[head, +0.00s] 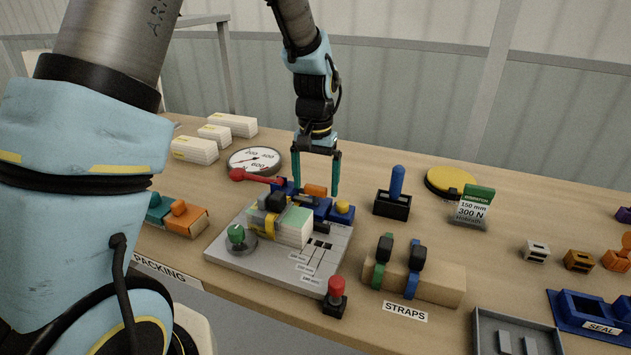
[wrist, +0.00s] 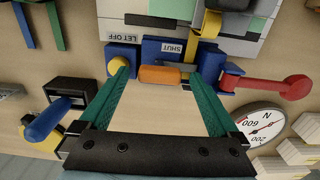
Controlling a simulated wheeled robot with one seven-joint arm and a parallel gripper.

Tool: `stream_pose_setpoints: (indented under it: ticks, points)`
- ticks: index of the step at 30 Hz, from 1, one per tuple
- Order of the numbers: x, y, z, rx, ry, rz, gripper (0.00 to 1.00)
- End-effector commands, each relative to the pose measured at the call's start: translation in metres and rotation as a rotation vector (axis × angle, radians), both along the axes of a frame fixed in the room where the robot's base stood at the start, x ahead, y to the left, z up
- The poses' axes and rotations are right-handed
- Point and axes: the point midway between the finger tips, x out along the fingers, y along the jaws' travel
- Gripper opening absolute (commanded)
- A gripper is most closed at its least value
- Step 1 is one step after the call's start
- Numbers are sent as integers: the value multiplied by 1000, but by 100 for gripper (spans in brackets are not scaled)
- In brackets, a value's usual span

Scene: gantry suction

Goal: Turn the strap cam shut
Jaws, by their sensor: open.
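The strap cam (head: 315,190) has an orange grip and sits on a blue housing at the back of the grey fixture (head: 232,259). In the wrist view its orange grip (wrist: 160,75) lies crosswise, near the labels LET OFF and SHUT. My gripper (head: 315,187) is open and points down at the cam. In the wrist view the fingertips of my gripper (wrist: 162,66) stand to either side of the orange grip, with gaps between. Whether they touch the blue housing, I cannot tell. A strapped block (head: 297,226) lies on the fixture in front of the cam.
A red lever (head: 255,177) sticks out left of the cam, close to my gripper. A blue-handled switch (head: 396,184) stands to the right. A dial gauge (head: 253,160) is behind. A strap stand (head: 440,285) and a red button (head: 336,290) stand in front.

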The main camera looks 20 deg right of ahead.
Motion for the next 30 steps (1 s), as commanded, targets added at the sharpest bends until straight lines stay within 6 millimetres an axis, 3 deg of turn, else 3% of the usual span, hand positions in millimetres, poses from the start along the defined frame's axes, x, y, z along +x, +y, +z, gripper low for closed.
stream_pose_setpoints:
  ticks: [5, 15, 21, 30]
  points:
    - [1, -1, 10, -3, -3, 0, 98]
    - [1, -1, 73, -3, -4, 0, 98]
    - [1, -1, 100, -2, -2, 0, 98]
    - [0, 0, 108, 0, 0, 0, 98]
